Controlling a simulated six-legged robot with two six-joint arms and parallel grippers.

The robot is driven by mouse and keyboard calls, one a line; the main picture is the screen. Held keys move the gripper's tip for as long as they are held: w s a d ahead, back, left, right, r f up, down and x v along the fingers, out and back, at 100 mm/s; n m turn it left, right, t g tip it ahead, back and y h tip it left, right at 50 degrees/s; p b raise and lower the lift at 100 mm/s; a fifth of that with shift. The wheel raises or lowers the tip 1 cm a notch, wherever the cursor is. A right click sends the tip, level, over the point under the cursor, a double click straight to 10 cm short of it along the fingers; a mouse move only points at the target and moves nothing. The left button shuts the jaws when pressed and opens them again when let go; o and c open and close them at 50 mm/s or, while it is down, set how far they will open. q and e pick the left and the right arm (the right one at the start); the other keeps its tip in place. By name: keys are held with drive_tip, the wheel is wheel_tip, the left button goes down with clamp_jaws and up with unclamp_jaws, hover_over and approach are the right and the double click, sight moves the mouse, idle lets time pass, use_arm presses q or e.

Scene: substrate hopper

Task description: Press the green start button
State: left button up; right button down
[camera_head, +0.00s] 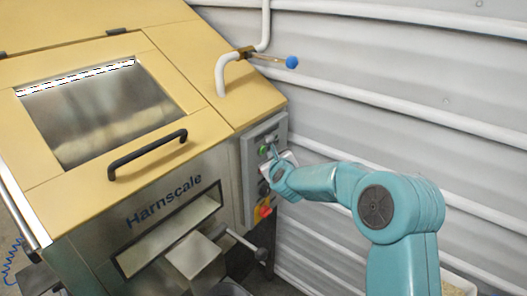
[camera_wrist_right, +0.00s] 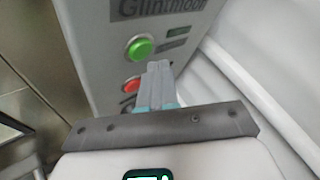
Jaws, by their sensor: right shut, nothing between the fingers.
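The green start button (camera_head: 263,150) sits near the top of the grey control panel (camera_head: 246,172) on the machine's right side. In the right wrist view the green button (camera_wrist_right: 140,47) is round and raised, with a red button (camera_wrist_right: 133,84) below it. My right gripper (camera_head: 272,150) is shut and empty, close to the panel. In the right wrist view its fingertips (camera_wrist_right: 159,66) are just right of and below the green button; I cannot tell whether they touch the panel. My left gripper is not in view.
The yellow-topped hopper (camera_head: 215,60) has a black handle (camera_head: 147,155) on its lid. A red and yellow switch (camera_head: 263,211) is low on the panel. A blue-knobbed lever (camera_head: 291,62) sticks out above. A ribbed wall (camera_head: 400,60) stands behind and to the right.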

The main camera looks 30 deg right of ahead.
drive_tip(key=shift+w, duration=0.15)
idle(0.7)
drive_tip(key=shift+w+a, duration=0.15)
drive_tip(key=shift+w, duration=0.1)
